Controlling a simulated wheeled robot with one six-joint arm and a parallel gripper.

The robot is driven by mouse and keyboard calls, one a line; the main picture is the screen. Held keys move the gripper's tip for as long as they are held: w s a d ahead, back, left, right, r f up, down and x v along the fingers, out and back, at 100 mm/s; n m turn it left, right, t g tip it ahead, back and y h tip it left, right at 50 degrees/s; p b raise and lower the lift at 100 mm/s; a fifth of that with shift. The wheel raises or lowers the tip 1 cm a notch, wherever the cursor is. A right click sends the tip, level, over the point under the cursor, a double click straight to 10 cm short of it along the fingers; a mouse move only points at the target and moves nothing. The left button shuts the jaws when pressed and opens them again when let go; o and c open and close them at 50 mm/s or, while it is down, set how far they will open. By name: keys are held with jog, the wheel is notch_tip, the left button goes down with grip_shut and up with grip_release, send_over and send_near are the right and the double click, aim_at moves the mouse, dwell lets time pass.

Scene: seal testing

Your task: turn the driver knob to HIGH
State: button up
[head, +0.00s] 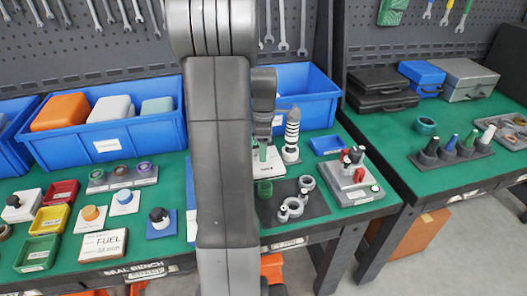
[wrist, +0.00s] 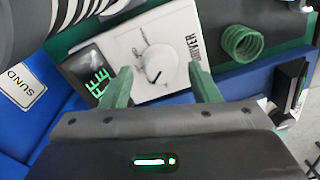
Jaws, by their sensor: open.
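The driver (wrist: 178,82) is a white box with a DRIVER label and a dark display with green characters, partly cut off by a finger. Its round white knob (wrist: 155,62) has a dark pointer mark; the setting marks around it are too small to read. My gripper (wrist: 159,72) is open, its two green fingers apart on either side of the knob in the wrist view. I cannot tell whether they touch it. In the head view the driver (head: 270,168) is mostly hidden behind my arm, with my gripper (head: 263,152) just above it.
A green coil (wrist: 240,42) stands beside the driver. A striped column (head: 291,135) stands close behind right. A dark mat with grey rings (head: 295,205) and a grey box with a red knob (head: 352,178) are to the right. Blue bins (head: 303,90) line the back.

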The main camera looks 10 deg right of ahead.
jog(key=shift+f, duration=0.7)
jog(key=c, duration=1)
jog(key=shift+o, duration=0.2)
